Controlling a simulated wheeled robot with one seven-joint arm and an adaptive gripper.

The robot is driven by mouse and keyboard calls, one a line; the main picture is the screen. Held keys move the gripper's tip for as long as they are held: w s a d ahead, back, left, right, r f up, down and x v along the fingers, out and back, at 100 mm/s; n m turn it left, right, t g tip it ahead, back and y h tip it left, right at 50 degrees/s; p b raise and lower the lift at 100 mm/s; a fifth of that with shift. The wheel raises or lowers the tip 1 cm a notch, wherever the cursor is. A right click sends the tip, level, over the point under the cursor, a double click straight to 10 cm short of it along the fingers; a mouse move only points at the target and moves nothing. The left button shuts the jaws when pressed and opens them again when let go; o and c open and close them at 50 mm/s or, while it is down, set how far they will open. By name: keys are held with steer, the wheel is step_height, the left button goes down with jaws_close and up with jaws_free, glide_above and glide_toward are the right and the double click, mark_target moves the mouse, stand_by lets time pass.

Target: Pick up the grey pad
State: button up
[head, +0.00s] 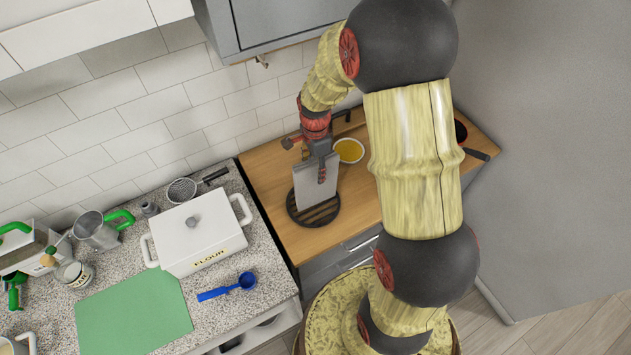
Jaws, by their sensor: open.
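The grey pad (311,190) is a thin, light grey flat piece that appears to stand on edge over a dark round slatted trivet (318,213) on the wooden counter. My gripper (320,168) is open at the pad's upper right part, pointing down. One dark finger shows in front of the pad's face. The other finger is hidden, so I cannot tell whether the pad lies between the fingers or whether they touch it.
A bowl of yellow contents (349,150) sits close right of my gripper. A white flour box (197,235), a blue scoop (228,287), a green mat (133,318) and a strainer (183,190) are on the speckled counter. Bare wood lies left of the trivet.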

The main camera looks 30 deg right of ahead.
step_height(320, 180, down, 2)
steer(key=shift+w+f, duration=0.1)
steer(key=c, duration=0.3)
jaws_close()
stand_by(0.5)
